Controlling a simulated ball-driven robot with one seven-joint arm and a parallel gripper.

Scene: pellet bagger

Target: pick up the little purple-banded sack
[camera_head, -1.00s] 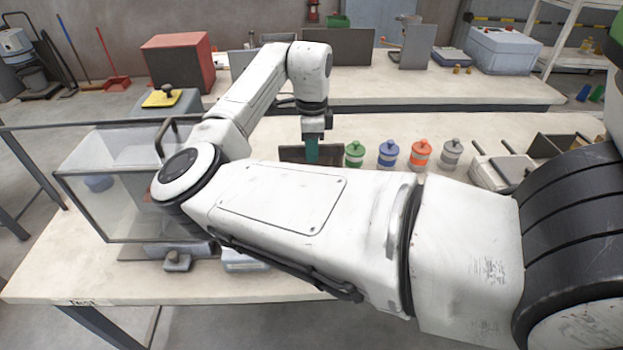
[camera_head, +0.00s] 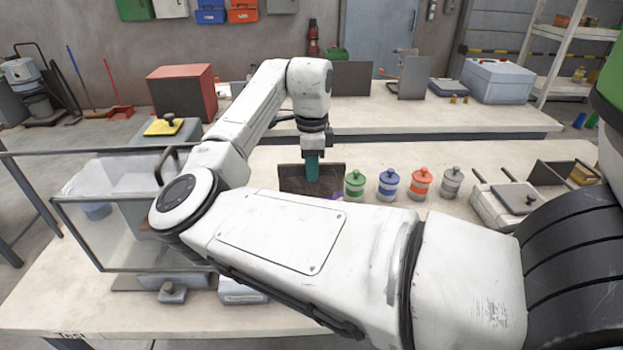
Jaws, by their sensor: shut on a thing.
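My gripper (camera_head: 312,176), with teal fingers, is shut at the upper edge of a dark brown board (camera_head: 292,180), which it appears to hold upright. My own forearm hides the board's lower edge. A small patch of purple (camera_head: 338,195) shows at the board's lower right, just left of the green-banded sack (camera_head: 354,186). It may be the purple-banded sack; most of it is hidden by the board and my arm. A blue-banded sack (camera_head: 388,187), an orange-banded one (camera_head: 420,185) and a grey one (camera_head: 452,184) stand in a row to the right.
A clear-walled case (camera_head: 110,240) stands at the left of the bench (camera_head: 60,310). A grey device (camera_head: 507,205) and another dark board (camera_head: 552,173) are at the right. A back bench (camera_head: 450,115) carries a red box (camera_head: 181,90) and a pale blue box (camera_head: 497,80).

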